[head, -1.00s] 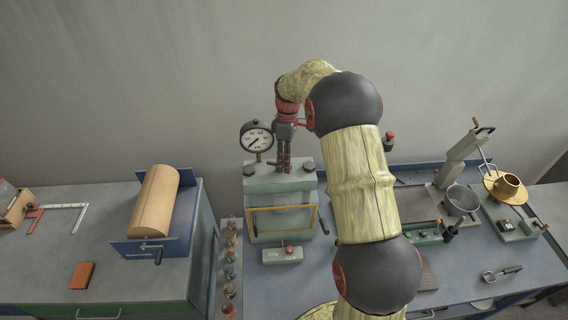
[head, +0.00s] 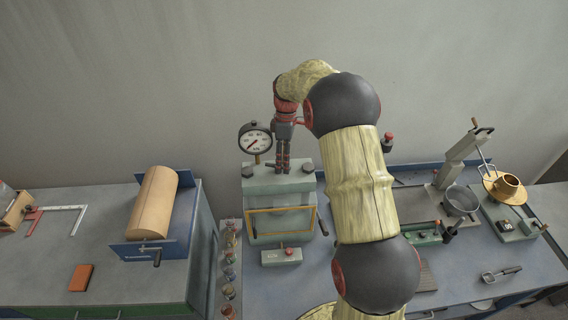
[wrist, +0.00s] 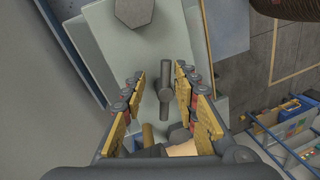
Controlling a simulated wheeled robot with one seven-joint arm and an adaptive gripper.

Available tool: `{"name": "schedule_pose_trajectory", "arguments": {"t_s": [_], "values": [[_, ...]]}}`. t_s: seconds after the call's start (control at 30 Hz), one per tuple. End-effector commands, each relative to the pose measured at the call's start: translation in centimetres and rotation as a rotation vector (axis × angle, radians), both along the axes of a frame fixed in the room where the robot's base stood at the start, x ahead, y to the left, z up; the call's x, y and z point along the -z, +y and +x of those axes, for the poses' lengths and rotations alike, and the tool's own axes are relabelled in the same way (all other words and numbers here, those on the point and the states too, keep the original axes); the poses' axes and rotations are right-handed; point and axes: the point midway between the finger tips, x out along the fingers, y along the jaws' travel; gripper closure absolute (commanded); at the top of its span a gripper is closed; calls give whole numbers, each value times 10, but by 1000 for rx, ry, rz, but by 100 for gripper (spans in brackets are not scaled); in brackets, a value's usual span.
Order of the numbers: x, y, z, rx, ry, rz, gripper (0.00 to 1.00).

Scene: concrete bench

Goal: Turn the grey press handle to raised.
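A dark grey bar handle (wrist: 166,76) with a round hub stands on top of the pale grey-green box that carries a pressure gauge. My gripper (wrist: 160,73) is open, with its yellow-padded fingers on either side of the bar and gaps visible on both sides. In the head view my gripper (head: 283,162) points down at the top of the gauge box (head: 262,185) and hides the handle there. The round white gauge (head: 256,139) stands just left of my gripper.
Dark hexagonal knobs sit on the box top, one near my gripper (wrist: 134,12). A small switch box (head: 282,256) is in front. A tan roller (head: 154,202) stands on the left bench. A lever stand (head: 460,158) and a metal pot (head: 462,200) are at right.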

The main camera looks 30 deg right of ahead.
Motion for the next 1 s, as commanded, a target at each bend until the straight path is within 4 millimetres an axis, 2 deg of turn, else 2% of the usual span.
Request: {"name": "schedule_pose_trajectory", "arguments": {"t_s": [0.1, 0.37, 0.5, 0.67, 1.0], "values": [[1, 1, -1, 0, 4, 2, 62], [2, 2, -2, -1, 7, 3, 62], [-5, 1, -1, -1, 6, 4, 62], [-29, -2, 4, -1, 4, 2, 62], [-93, -10, 14, 0, 5, 2, 62]]}}
